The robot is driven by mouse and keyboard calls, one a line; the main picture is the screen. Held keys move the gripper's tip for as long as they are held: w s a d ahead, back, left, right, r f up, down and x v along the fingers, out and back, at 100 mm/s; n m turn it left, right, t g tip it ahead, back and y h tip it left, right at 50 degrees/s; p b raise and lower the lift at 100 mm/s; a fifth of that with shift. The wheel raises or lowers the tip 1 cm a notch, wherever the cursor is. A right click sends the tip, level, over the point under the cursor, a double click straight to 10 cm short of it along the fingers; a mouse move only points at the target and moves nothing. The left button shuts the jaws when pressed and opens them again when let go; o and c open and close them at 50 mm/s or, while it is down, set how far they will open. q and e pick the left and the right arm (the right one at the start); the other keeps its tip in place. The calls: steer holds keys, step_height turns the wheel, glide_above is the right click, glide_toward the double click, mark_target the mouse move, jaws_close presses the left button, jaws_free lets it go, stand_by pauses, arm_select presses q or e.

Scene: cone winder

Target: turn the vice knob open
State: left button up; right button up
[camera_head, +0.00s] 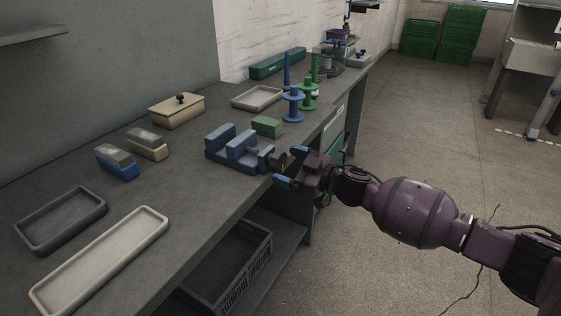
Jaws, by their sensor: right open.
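A blue vice (229,152) sits on the grey workbench near its front edge, in the middle of the head view. Its dark knob (280,160) is at the vice's right end, facing the bench edge. My right gripper (284,166) reaches in from the right with its blue-tipped fingers open. The fingertips lie on either side of the knob in the picture; I cannot tell whether they touch it. My left gripper is not in view.
A green block (267,126), blue spool (293,106) and green spool (308,93) stand behind the vice. Two trays (62,219) (103,262), two small blocks and a lidded beige box (177,110) are on the left. A dark crate (229,268) sits below. The floor at right is open.

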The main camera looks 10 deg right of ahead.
steer(key=p+v, duration=0.1)
steer(key=v, duration=0.6)
steer(key=shift+s+d, duration=0.25)
